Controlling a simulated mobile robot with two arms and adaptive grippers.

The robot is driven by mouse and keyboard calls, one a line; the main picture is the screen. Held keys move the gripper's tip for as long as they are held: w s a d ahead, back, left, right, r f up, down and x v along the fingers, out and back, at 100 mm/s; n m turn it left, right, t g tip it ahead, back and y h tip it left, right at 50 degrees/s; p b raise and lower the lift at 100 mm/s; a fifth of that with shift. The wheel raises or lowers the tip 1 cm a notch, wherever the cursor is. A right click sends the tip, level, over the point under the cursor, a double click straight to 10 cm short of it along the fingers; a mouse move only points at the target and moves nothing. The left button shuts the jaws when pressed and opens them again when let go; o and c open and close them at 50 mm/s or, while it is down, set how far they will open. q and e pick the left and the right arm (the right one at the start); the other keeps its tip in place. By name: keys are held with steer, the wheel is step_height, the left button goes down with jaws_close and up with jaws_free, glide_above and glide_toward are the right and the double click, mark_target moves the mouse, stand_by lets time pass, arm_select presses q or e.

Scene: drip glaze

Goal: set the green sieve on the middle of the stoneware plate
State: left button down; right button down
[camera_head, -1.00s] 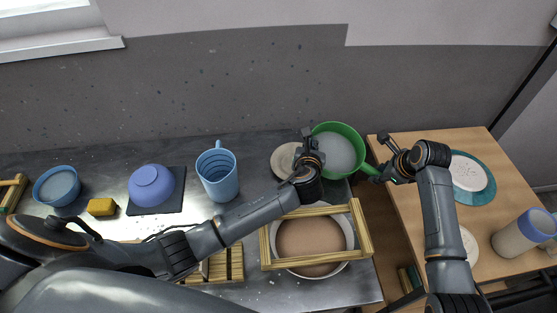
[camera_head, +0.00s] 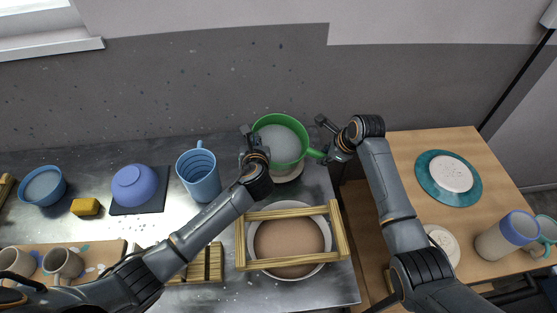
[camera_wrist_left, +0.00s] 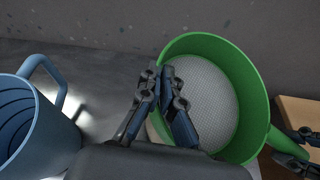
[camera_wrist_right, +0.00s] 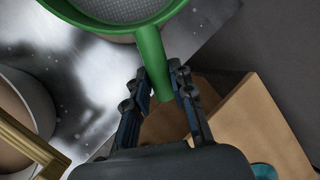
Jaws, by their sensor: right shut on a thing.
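The green sieve (camera_head: 280,140) hangs at the back right of the metal counter, over a beige disc, likely the stoneware plate (camera_head: 292,177). The sieve hides most of that disc, so I cannot tell if they touch or how well they are centred. My right gripper (camera_wrist_right: 160,78) is shut on the sieve's green handle (camera_wrist_right: 152,50). My left gripper (camera_wrist_left: 162,75) is at the left rim of the sieve, fingertips close together. I cannot tell if they pinch the rim. The sieve also shows in the left wrist view (camera_wrist_left: 235,60).
A wooden frame (camera_head: 340,228) sits over a round basin in front of the sieve. A blue jug (camera_head: 199,178) stands left of my left gripper. The wooden table (camera_head: 410,155) on the right holds a teal plate (camera_head: 428,180) and cups, with a gap before the counter.

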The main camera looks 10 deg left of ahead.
arm_select(q)
steer(key=shift+s+d+f, duration=0.15)
steer(key=shift+d+f, duration=0.05)
steer(key=shift+d, duration=0.05)
arm_select(e)
steer(key=shift+a, duration=0.15)
